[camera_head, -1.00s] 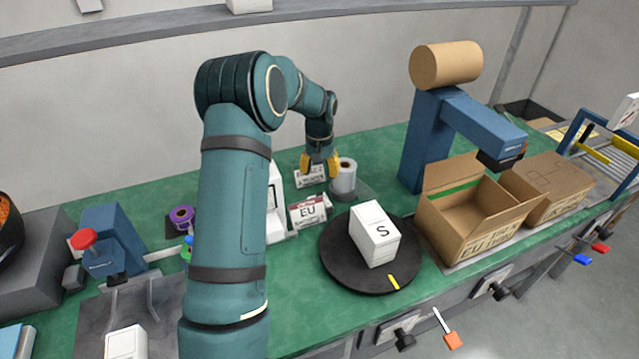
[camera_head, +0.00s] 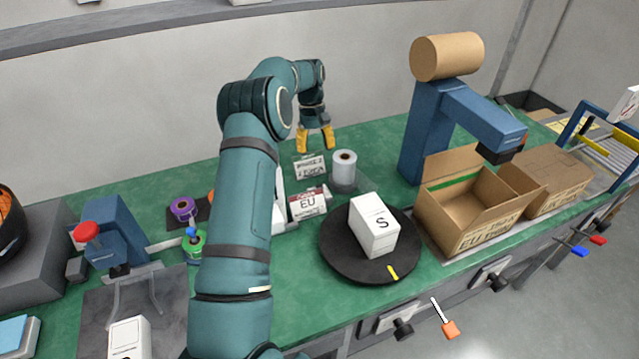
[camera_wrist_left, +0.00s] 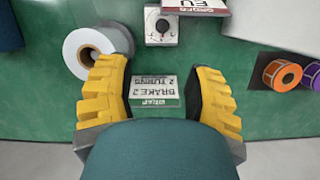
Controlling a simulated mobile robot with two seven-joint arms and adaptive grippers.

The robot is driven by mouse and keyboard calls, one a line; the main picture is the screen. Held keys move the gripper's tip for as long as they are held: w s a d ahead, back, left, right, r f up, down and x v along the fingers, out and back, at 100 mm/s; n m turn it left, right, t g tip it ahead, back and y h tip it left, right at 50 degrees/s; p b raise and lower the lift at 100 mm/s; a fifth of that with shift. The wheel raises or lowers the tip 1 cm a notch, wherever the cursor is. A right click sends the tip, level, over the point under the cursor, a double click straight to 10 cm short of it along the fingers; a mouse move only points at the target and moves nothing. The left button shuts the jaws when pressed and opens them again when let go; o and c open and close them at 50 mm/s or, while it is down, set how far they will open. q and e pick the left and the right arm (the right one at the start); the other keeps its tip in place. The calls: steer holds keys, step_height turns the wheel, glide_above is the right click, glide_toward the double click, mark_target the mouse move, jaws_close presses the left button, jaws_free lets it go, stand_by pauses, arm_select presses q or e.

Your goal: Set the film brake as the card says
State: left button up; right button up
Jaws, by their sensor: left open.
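A small card (camera_head: 310,167) stands on the green bench at the back. In the left wrist view the card (camera_wrist_left: 157,82) shows upside down, with words like "BRAKE 2" and "TURNS". A white film roll (camera_head: 344,170) stands right of the card; it also shows in the left wrist view (camera_wrist_left: 84,50). A black knob (camera_wrist_left: 162,25) on a pale plate lies near the roll; I cannot clearly make it out in the head view. My left gripper (camera_head: 316,150) is open and empty, above and behind the card. My right gripper is not in view.
An EU box (camera_head: 308,203) stands in front of the card. A white S carton (camera_head: 373,225) sits on a black turntable (camera_head: 340,262). An open cardboard box (camera_head: 465,225) and a blue tape post (camera_head: 426,130) stand to the right. A purple roll (camera_head: 184,209) lies left.

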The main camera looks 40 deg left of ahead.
mark_target(319, 185)
arm_select(q)
steer(key=d+f, duration=0.1)
steer(key=f, duration=0.3)
steer(key=s+d+f+n+h+b, duration=0.1)
steer(key=f, duration=0.3)
steer(key=s+d+f+n+b, duration=0.1)
steer(key=f, duration=0.3)
steer(key=shift+s+d+f, duration=0.2)
steer(key=shift+d, duration=0.05)
jaws_close()
